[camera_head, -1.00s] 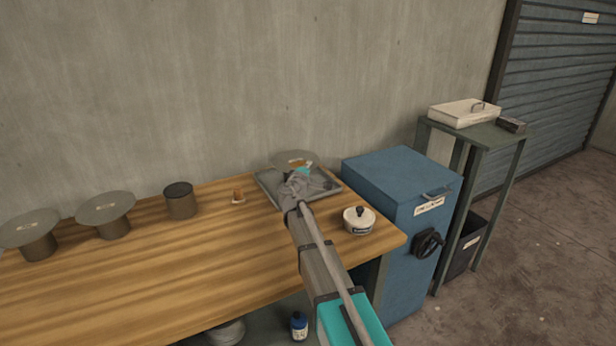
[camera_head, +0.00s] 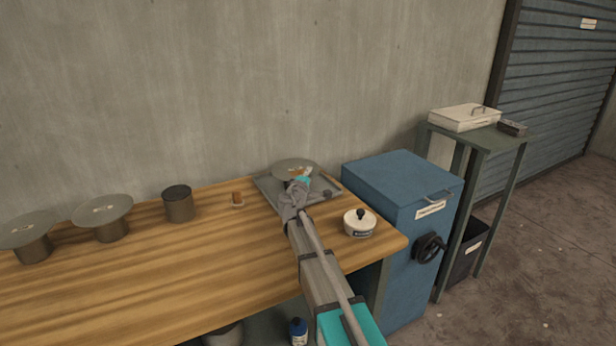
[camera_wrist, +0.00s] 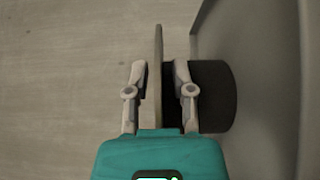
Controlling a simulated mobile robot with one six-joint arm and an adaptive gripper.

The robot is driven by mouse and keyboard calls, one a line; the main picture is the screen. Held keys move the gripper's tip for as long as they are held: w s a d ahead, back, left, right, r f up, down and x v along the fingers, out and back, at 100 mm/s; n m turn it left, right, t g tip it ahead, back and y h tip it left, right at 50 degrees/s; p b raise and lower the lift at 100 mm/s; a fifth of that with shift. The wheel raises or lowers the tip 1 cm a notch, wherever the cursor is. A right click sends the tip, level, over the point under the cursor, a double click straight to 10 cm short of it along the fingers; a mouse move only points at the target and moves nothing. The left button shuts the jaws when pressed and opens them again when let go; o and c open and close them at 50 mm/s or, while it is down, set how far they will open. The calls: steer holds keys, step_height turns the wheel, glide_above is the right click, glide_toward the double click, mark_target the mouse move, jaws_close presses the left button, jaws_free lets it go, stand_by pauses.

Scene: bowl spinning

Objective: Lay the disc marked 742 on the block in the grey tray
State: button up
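A grey disc (camera_head: 284,166) lies roughly level over the grey tray (camera_head: 265,192) at the back of the bench. It carries an orange mark, but its number is too small to read. In the wrist view the disc (camera_wrist: 157,75) shows edge-on between the fingers. The dark round block (camera_wrist: 215,97) is close along the disc's right side in that view, which looks like its underside. My gripper (camera_head: 303,178) is at the disc's near rim. In the wrist view my gripper (camera_wrist: 160,72) has its fingers apart, with a gap showing beside the disc. The head view hides the block.
Two more discs (camera_head: 103,210) (camera_head: 30,229) rest on dark blocks at the left. A white lidded pot (camera_head: 359,223) is right of my arm. A blue cabinet (camera_head: 400,190) adjoins the bench.

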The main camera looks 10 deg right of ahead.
steer(key=shift+r, duration=0.15)
stand_by(0.3)
steer(key=shift+s, duration=0.15)
steer(key=v, duration=1.1)
steer(key=shift+s+a, duration=0.25)
steer(key=shift+s, duration=0.05)
steer(key=shift+r, duration=0.15)
